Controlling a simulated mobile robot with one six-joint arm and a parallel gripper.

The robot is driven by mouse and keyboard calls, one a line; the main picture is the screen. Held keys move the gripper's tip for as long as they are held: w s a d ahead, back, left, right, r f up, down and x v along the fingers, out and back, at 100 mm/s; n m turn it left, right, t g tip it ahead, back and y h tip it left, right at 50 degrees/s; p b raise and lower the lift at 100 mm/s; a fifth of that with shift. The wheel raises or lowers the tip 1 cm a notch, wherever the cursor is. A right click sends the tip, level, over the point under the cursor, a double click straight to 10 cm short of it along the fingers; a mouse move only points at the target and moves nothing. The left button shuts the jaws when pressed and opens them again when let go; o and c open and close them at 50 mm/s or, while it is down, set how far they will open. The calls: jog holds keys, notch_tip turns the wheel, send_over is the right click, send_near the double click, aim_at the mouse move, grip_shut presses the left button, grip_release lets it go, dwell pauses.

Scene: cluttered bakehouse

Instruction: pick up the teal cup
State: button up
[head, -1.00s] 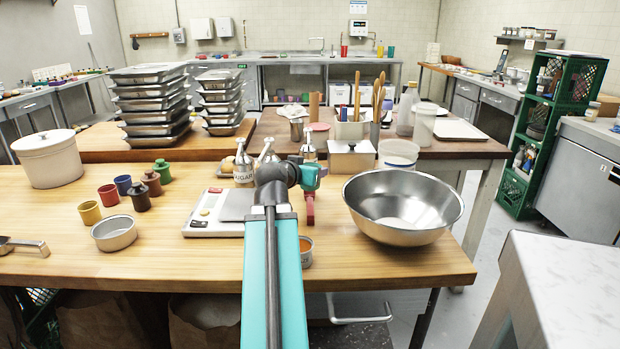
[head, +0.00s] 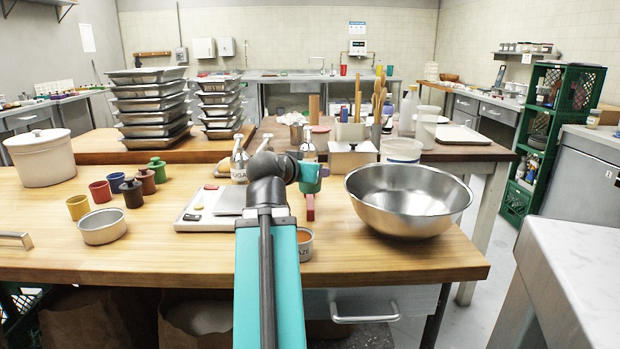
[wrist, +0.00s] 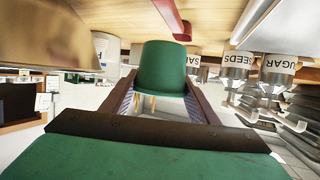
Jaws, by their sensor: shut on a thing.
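The teal cup (wrist: 163,68) shows dark green in the wrist view, between the two fingers of my gripper (wrist: 160,96). My gripper is shut on it. The wrist picture is upside down, with the wooden tabletop along its top edge. I cannot tell how far the cup is from the tabletop. In the head view, my arm reaches over the wooden table (head: 150,262), and its teal end part (head: 310,178) is beside the scale. I cannot make out the cup apart from my arm there.
A large steel bowl (head: 408,203) stands right of my arm. A white scale (head: 205,221) is to its left. Yellow (head: 78,207), red (head: 100,191) and blue (head: 116,182) cups and a metal tin (head: 102,227) stand farther left. Shakers (head: 240,163) stand behind my arm.

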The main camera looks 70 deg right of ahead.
jog(key=shift+s+a+b, duration=0.25)
jog(key=shift+a+b, duration=0.35)
jog(key=shift+b, duration=0.15)
jog(key=shift+r, duration=0.1)
dwell(0.3)
